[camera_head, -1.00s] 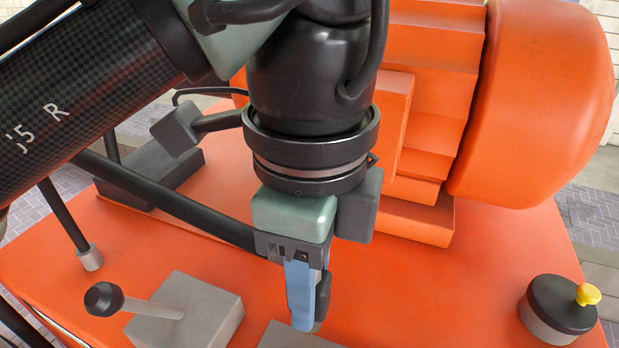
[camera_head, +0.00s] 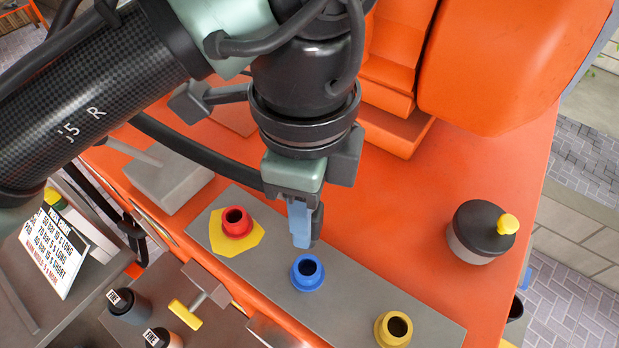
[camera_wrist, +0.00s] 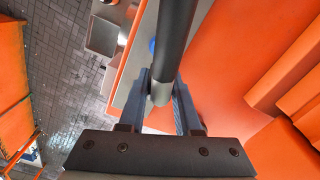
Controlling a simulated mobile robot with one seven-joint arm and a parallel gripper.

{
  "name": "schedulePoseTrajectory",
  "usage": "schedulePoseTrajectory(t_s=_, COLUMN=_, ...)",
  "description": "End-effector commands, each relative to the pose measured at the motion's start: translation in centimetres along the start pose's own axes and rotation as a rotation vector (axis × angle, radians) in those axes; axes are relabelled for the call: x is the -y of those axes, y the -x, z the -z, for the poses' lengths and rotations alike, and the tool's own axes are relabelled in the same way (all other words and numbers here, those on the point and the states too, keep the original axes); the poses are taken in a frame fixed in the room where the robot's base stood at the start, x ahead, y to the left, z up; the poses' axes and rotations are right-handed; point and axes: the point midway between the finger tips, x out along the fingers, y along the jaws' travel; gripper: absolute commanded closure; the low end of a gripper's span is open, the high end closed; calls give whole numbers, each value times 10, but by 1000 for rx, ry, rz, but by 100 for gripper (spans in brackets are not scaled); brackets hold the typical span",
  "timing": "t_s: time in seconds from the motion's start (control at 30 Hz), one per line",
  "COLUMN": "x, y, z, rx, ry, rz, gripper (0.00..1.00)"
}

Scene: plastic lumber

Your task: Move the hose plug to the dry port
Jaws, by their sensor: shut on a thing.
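My gripper (camera_head: 303,232) is shut on the hose plug, the grey end (camera_wrist: 160,93) of a black hose (camera_wrist: 178,40) between the fingers in the wrist view. In the head view the hose (camera_head: 190,150) runs in from the left behind my wrist, and the plug is mostly hidden by the blue finger. The fingertips appear just above the blue port (camera_head: 307,272); the exact gap cannot be told. A red port (camera_head: 237,222) is to the left, with a yellow patch (camera_head: 222,240) around its base. A yellow port (camera_head: 393,329) is to the right.
The ports sit on a grey plate (camera_head: 345,297) on the orange machine top (camera_head: 400,220). A black knob with a yellow tip (camera_head: 480,232) stands at right. A grey block with a lever (camera_head: 170,180) is at left. A sign (camera_head: 52,250) and bottles (camera_head: 128,305) are at lower left.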

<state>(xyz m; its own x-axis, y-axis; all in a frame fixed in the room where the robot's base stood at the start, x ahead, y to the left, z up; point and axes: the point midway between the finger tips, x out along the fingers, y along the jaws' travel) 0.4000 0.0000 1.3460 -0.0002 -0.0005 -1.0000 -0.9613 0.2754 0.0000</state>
Motion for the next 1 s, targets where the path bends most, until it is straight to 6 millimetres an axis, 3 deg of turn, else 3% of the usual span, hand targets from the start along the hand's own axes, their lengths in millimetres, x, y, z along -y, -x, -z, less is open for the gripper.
schedulePoseTrajectory(t_s=0.3, x=0, y=2, z=1, rx=-3, ry=-1, rz=1, gripper=100)
schedulePoseTrajectory(t_s=0.7, x=0, y=-47, z=1, rx=-2, ry=-1, rz=0, gripper=100)
schedulePoseTrajectory(t_s=1.0, x=0, y=-66, z=0, rx=0, ry=-1, rz=0, gripper=100)
